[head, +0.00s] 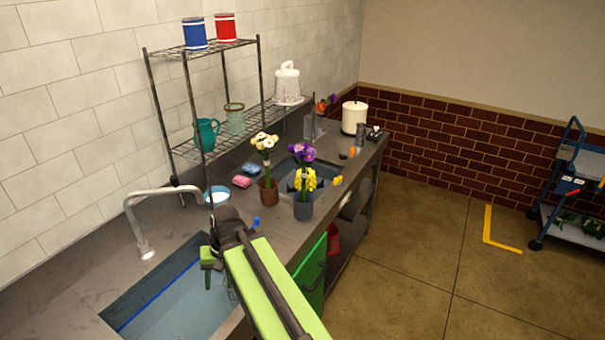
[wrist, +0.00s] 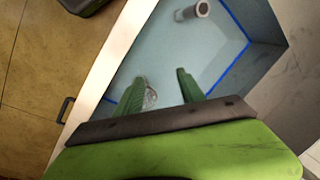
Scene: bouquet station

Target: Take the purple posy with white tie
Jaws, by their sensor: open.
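The posy is not in the wrist view.
A white posy (head: 264,145) in a brown pot stands left of the purple one. A wire shelf (head: 225,105) stands at the wall, and a tap (head: 140,225) rises beside the sink.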

